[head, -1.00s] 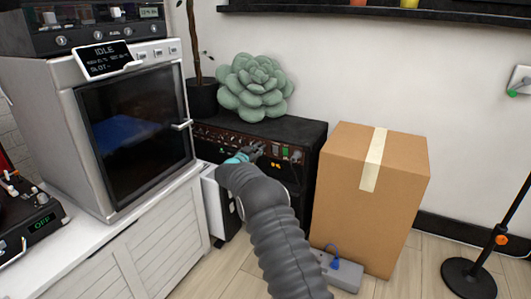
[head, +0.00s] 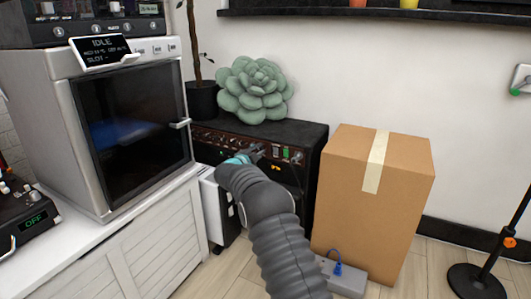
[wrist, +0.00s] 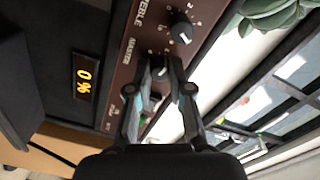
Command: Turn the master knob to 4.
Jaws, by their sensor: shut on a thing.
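The black amplifier (head: 300,139) stands against the wall, with a brown-red control panel (head: 212,139) facing me. My gripper (head: 256,153) is at this panel in the head view. In the wrist view my gripper (wrist: 161,78) is shut on the master knob (wrist: 160,71), with one finger on each side. The word MASTER is printed beside it. The fingers hide much of the knob, and I cannot read where it points.
Another black knob (wrist: 181,29) sits close by on the panel. A green succulent (head: 254,90) rests on the amplifier. A cardboard box (head: 375,200) stands close on its right, and a white cabinet (head: 150,240) with an oven-like machine (head: 130,130) on its left.

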